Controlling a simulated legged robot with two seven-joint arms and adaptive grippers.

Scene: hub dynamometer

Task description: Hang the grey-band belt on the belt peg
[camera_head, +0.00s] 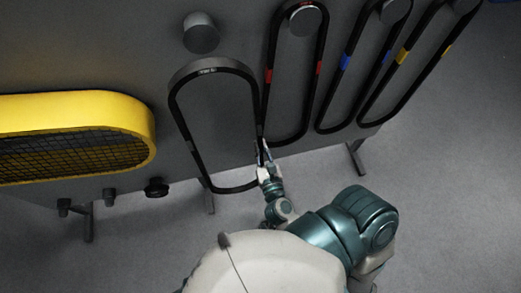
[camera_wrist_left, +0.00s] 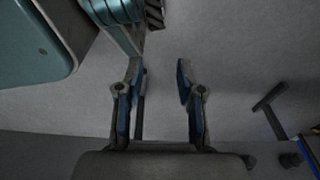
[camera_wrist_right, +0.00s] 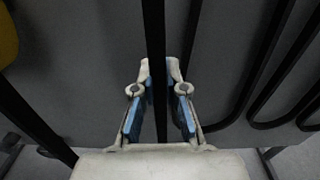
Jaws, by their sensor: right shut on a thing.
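The grey-band belt (camera_head: 212,65) is a long black loop, held in front of the dark panel with its top end just below the bare grey belt peg (camera_head: 200,38). A grey band shows on its left strand. My right gripper (camera_head: 263,150) is shut on the belt's right strand, low on the loop. In the right wrist view the black strand (camera_wrist_right: 154,40) runs between the blue-padded fingers (camera_wrist_right: 158,100). The belt is apart from the peg in the picture; its depth from the panel is hard to tell. My left gripper (camera_wrist_left: 160,95) is open and empty in its wrist view.
Belts with red (camera_head: 268,76), blue (camera_head: 346,62) and yellow (camera_head: 402,56) bands hang on pegs to the right, the red one close to the held belt. A yellow guard with mesh (camera_head: 75,113) stands out at the left. Black knobs (camera_head: 156,187) sit below it.

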